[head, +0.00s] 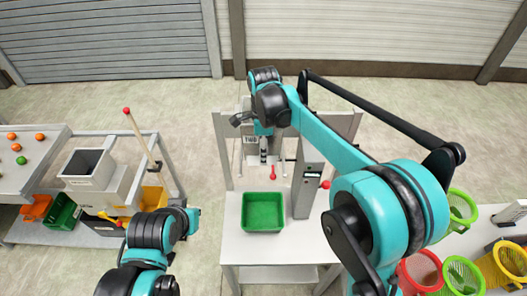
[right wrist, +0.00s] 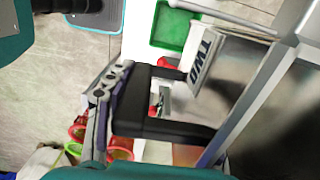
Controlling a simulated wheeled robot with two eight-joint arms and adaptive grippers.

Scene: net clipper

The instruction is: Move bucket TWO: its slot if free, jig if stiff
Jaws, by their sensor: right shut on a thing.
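The white TWO label (head: 250,139) shows at the back of the middle bench, partly behind my right arm. In the right wrist view, the shiny metal body of bucket TWO (right wrist: 245,85) carries the label (right wrist: 205,57) at its upper left. My right gripper (head: 263,150) reaches down beside the label. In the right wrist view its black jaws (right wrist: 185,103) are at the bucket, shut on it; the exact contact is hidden. My left gripper (head: 192,214) is empty-looking, left of the bench, its fingers unclear. I cannot make out a slot or jig for certain.
A green tray (head: 263,211) lies on the white bench (head: 240,256). A red-tipped lever (head: 272,172) hangs above it, and a grey post (head: 306,185) stands beside it. A cart with coloured bins is left; several coloured baskets (head: 463,272) are right.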

